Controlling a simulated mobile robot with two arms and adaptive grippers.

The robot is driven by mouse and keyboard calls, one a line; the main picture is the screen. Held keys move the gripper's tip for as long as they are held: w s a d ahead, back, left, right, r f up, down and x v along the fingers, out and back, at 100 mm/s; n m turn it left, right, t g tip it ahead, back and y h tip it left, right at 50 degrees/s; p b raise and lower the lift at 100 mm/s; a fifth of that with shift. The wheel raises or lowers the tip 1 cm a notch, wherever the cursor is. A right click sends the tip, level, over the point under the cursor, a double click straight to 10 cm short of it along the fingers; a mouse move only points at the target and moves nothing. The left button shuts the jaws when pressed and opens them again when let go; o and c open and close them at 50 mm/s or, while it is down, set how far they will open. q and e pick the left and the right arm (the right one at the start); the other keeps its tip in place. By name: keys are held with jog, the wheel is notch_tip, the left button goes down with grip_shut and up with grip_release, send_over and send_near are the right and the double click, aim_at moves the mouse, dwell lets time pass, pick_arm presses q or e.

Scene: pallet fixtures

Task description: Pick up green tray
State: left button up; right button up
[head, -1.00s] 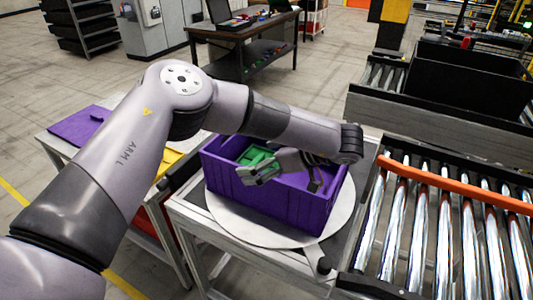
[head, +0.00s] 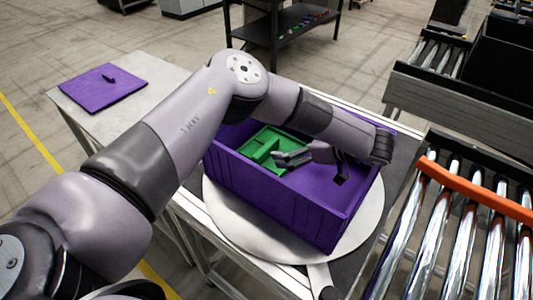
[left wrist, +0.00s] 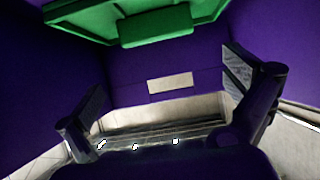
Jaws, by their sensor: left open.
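The green tray (head: 268,150) has compartments and lies inside the purple crate (head: 262,203), toward its left end. In the left wrist view the tray's underside or edge (left wrist: 157,26) shows at the top, with purple crate walls around it. My left gripper (head: 315,168) is open, over the inside of the crate just right of the tray. Its fingers also show in the left wrist view (left wrist: 168,98), apart with nothing between them. One finger looks close to the tray in the head view; I cannot tell if it touches. My right gripper is not in view.
The crate stands on a round grey plate (head: 233,228) on a metal-framed table. A roller conveyor (head: 455,240) with an orange bar (head: 470,190) is at the right. A purple panel (head: 103,87) lies on a table at the left. A dark bench (head: 290,30) stands behind.

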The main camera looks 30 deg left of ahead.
aim_at(266, 147)
pick_arm(q)
jog(key=a+f, duration=0.1)
jog(key=a+f+p, duration=0.1)
jog(key=shift+w+a+f, duration=0.2)
jog(key=shift+f, duration=0.15)
jog(key=p+x, duration=0.1)
jog(key=x, duration=0.3)
jog(key=shift+w+a+f, duration=0.1)
jog(key=shift+a+f, duration=0.1)
jog(key=shift+a, duration=0.2)
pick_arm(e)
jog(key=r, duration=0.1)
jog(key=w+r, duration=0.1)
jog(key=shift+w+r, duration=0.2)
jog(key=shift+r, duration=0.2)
pick_arm(q)
jog(key=shift+d, duration=0.1)
jog(key=shift+c, duration=0.2)
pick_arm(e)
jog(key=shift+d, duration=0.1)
pick_arm(q)
jog(key=shift+c, duration=0.6)
jog(key=c, duration=0.9)
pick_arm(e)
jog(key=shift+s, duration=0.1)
pick_arm(q)
jog(key=shift+r, duration=0.1)
